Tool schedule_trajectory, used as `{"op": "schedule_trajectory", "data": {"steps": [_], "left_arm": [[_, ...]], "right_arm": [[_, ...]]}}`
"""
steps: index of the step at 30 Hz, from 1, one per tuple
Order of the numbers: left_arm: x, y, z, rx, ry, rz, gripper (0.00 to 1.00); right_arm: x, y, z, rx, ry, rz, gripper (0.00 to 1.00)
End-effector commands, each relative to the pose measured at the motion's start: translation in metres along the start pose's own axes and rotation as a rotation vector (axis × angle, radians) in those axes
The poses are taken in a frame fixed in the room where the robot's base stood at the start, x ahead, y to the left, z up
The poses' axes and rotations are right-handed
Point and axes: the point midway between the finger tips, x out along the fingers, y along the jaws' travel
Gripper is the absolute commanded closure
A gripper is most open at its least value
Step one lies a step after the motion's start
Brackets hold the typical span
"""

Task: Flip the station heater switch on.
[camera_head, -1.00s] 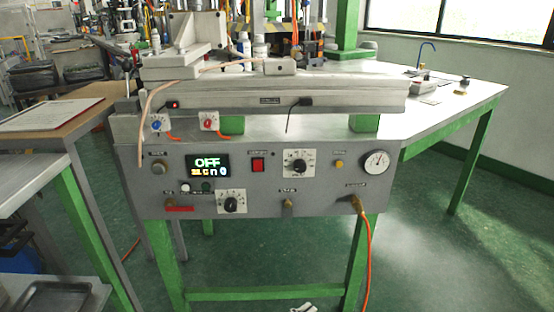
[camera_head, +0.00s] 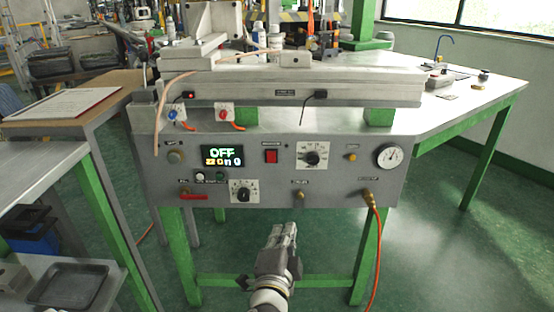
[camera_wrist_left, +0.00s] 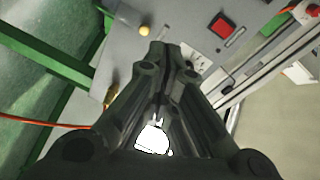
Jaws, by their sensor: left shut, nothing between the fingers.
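The grey control panel (camera_head: 330,190) of the station faces me. A red rocker switch (camera_head: 271,156) sits on it, right of a dark display (camera_head: 222,156) that reads OFF in green. I cannot read the small label above the switch. My left gripper (camera_head: 287,229) is shut and empty, low in front of the panel and below the red switch in the head view. In the left wrist view the shut fingertips (camera_wrist_left: 165,47) point at the panel, with the red switch (camera_wrist_left: 221,27) up and to their right, apart from them. My right gripper is not in view.
Two dial knobs, one upper (camera_head: 312,154) and one lower (camera_head: 243,192), a gauge (camera_head: 389,156) and a red lever (camera_head: 193,197) surround the switch. An orange hose (camera_head: 376,250) hangs at the panel's right. Green legs and a crossbar stand below.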

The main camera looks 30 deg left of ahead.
Motion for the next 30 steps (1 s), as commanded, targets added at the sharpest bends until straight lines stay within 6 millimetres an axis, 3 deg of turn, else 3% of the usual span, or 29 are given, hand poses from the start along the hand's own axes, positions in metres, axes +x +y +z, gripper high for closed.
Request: {"op": "schedule_trajectory", "data": {"steps": [3,9,23,30], "left_arm": [[0.011,-0.035,-0.002,0.173,-0.048,-0.139,1.0],[0.015,-0.066,-0.004,0.326,-0.103,-0.263,1.0],[0.017,-0.071,-0.005,0.347,-0.112,-0.281,1.0],[0.045,-0.08,-0.003,0.347,-0.112,-0.284,1.0]], "right_arm": [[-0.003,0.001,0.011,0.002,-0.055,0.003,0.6],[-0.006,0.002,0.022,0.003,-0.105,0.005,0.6],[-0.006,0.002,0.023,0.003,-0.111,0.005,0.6],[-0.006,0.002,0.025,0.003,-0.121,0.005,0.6]]}}
